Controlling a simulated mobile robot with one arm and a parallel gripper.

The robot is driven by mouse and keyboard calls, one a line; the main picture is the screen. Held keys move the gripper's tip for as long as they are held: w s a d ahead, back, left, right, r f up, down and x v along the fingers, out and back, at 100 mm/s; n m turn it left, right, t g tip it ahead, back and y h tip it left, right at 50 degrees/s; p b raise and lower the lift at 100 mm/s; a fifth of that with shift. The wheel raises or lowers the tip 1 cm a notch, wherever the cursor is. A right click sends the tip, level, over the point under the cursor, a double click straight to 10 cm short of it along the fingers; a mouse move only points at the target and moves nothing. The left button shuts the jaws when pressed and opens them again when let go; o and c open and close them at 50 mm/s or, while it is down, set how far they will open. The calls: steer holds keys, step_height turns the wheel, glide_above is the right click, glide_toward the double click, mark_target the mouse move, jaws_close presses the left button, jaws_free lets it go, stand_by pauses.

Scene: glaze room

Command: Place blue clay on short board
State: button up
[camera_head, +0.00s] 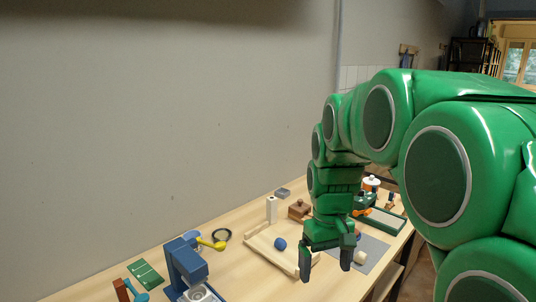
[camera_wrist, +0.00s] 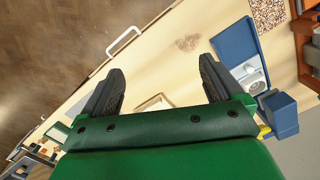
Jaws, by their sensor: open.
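The blue clay (camera_head: 280,243) is a small round ball lying on a pale wooden board (camera_head: 262,247) with raised edges, in the middle of the table in the head view. I cannot tell whether this is the short board. My gripper (camera_head: 326,268) hangs to the right of the ball, above the table, fingers pointing down. In the wrist view my gripper (camera_wrist: 160,85) is spread open with nothing between its fingers. A corner of a pale wooden frame or board (camera_wrist: 153,103) shows beyond the palm there. The blue clay does not show in the wrist view.
A blue machine (camera_head: 184,265) stands at the front left, with a yellow-handled tool (camera_head: 212,243) beside it. A green card (camera_head: 146,273) lies farther left. Bare tabletop lies in front.

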steer(key=s+d+f+m, duration=0.1)
steer(key=s+f+m, duration=0.1)
steer(key=s, duration=1)
steer(key=s+d+f+m, duration=0.1)
steer(key=s+f, duration=0.1)
steer(key=s, duration=1.1)
steer(key=shift+s+d+f+m+g, duration=0.2)
steer(key=shift+s+d+m+g, duration=0.05)
steer(key=shift+d+m+g, duration=0.15)
